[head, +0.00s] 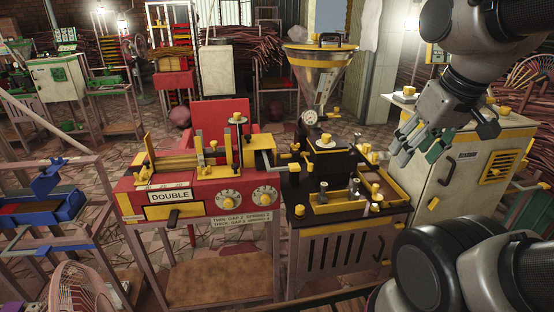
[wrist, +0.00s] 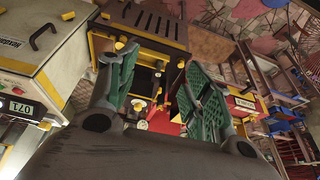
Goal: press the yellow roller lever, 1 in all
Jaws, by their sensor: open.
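My gripper (head: 420,146) is open and empty. It hangs at the upper right of the head view, in front of a white cabinet. In the wrist view its green-padded fingers (wrist: 158,72) are spread, with the black extruder table (wrist: 150,22) behind them. The black extruder (head: 330,160) carries several yellow knobs and a yellow-edged tray (head: 340,207). A grey lever arm with yellow parts (head: 268,157) sticks out between it and the red machine marked DOUBLE (head: 150,185). I cannot tell for certain which yellow part is the roller lever. My gripper is apart from all of them.
A glass hopper (head: 321,72) rises above the black extruder. The white cabinet (head: 455,185) with a yellow grille stands close on the right. A blue bench (head: 45,210) and a pink fan (head: 78,290) are at the left. Tiled floor is open behind the machines.

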